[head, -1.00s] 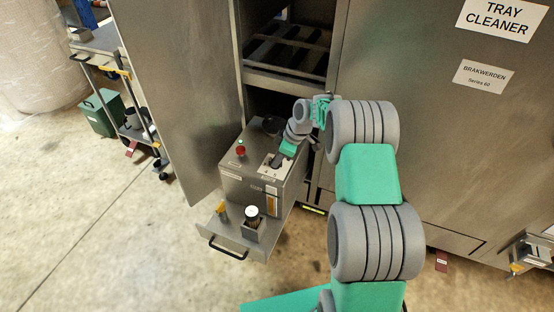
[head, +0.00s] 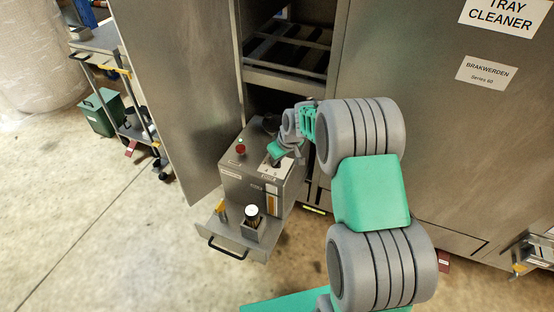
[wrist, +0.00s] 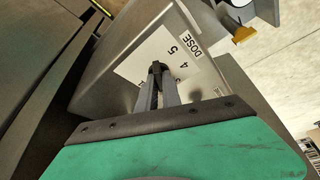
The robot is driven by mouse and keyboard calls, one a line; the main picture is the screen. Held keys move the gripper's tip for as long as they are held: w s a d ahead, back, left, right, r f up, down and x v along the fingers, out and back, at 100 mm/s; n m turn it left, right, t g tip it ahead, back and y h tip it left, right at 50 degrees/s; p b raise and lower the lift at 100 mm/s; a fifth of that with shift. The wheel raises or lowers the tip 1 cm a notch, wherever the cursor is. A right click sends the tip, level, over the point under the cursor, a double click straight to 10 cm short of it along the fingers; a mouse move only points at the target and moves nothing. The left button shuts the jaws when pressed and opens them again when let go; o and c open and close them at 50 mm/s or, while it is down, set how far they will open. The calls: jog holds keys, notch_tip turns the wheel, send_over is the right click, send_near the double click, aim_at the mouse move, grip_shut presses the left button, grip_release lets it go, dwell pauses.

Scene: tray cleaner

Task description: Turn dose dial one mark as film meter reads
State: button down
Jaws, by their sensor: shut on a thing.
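The dose dial (wrist: 157,67) is a small dark knob, mostly hidden between my fingertips. It sits on a white plate (wrist: 150,58) marked DOSE, with the figures 4 and 5 visible and the rest of the scale covered. My gripper (wrist: 160,80) is shut on the dial. In the head view my gripper (head: 276,160) is at the top of the grey metal box (head: 233,182), and the dial is hidden there. An upright pale-yellow strip (head: 272,203) on the box front may be the film meter; its reading is too small to make out.
A red button (head: 240,149) stands on the box top, left of my gripper. An open cabinet door (head: 175,90) is at the left, and the steel cleaner front (head: 440,130) at the right.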

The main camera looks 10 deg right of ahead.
jog(key=shift+a+m+h, duration=0.1)
jog(key=shift+m+h, duration=0.2)
jog(key=shift+m, duration=0.7)
jog(key=c, duration=1.5)
grip_release()
jog(key=v, duration=0.7)
jog(key=shift+s+r, duration=0.3)
jog(key=shift+r, duration=0.05)
